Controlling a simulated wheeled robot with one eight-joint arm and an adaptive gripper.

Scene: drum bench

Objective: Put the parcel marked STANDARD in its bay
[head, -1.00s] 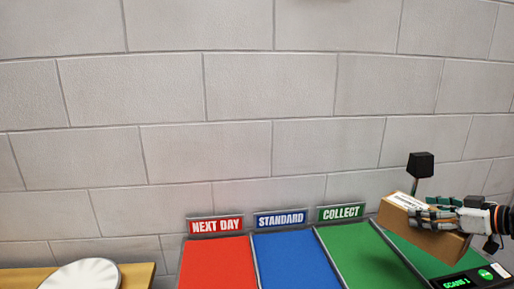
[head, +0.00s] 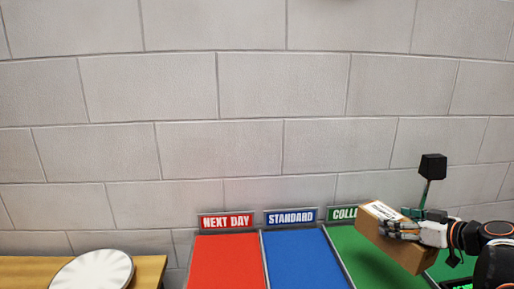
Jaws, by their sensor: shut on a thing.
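My gripper (head: 418,232) is shut on a brown cardboard parcel (head: 402,249) at the right of the head view. The parcel has a white label with dark marks on its top; I cannot read a service name on it. It is held in the air, in front of the green bay (head: 352,257), and hides part of that bay and its sign. The STANDARD sign (head: 291,216) stands behind the blue bay (head: 304,259), left of the parcel. The visible part of the blue bay is empty.
The red bay (head: 228,262) with the NEXT DAY sign (head: 227,221) lies left of the blue one. The COLLECT sign (head: 343,213) is partly covered. A black-headed scanner stand (head: 432,168) rises behind my gripper. A white round drum (head: 92,273) sits on a wooden table (head: 148,270).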

